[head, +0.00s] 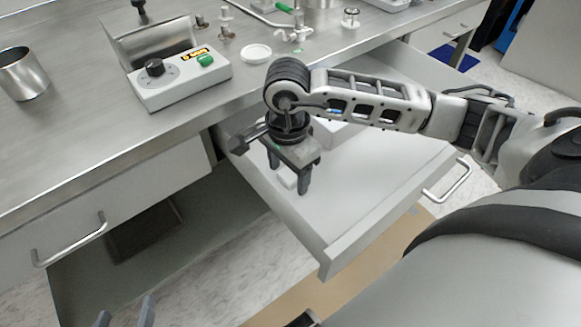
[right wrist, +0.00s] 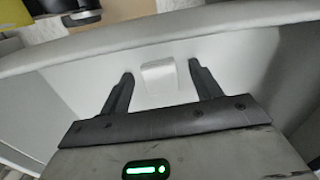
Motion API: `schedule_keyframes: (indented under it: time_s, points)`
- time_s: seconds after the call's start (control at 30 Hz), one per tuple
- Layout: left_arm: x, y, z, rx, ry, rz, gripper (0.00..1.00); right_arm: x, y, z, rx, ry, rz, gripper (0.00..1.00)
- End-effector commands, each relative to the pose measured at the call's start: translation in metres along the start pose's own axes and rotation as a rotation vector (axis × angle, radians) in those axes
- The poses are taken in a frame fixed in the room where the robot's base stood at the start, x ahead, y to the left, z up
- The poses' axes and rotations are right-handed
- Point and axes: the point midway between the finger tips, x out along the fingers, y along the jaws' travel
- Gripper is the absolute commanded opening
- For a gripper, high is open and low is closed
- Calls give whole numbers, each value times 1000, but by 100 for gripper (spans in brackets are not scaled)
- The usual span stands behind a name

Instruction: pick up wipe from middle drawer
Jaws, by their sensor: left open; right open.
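The middle drawer (head: 375,215) is pulled open, with a pale floor and a handle on its front. The wipe appears to be a small white folded piece (head: 288,181) on the drawer floor, partly hidden by my right gripper (head: 288,187). That gripper points down inside the drawer, open, with a finger on each side of the piece. In the right wrist view the white piece (right wrist: 158,78) shows between the open fingertips (right wrist: 160,73), close to a drawer wall; I cannot tell if they touch it. My left gripper (head: 126,310) is open and empty at the bottom left edge.
A white box (head: 335,133) lies deeper in the drawer, partly behind my right arm. The steel counter (head: 80,140) overhangs the drawer's back. It holds a metal cup (head: 22,74), a control box (head: 180,80) and a white dish (head: 256,53). A closed drawer (head: 120,195) is at left.

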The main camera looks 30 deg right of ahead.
Motion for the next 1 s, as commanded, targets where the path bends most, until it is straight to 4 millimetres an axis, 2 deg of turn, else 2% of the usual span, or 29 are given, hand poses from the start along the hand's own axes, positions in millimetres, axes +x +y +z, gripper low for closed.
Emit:
schedule_keyframes:
  time_s: [0.1,0.27,0.67,0.77,0.9,1.0]
  points:
    - [0,0,0,0,1,0,63,0,0,0,0,0,0,61]
    - [0,0,0,0,1,0,63,0,0,0,0,0,1,16]
    - [-1,1,0,0,-1,1,63,-5,0,0,1,0,0,16]
    - [-2,1,-1,-1,-1,1,63,-13,-1,0,1,-1,-1,16]
    - [-3,1,-3,-1,-2,1,63,-34,-1,0,-1,0,-4,16]
    - [-3,1,-4,-2,-4,1,63,-53,12,12,-6,-1,-5,16]
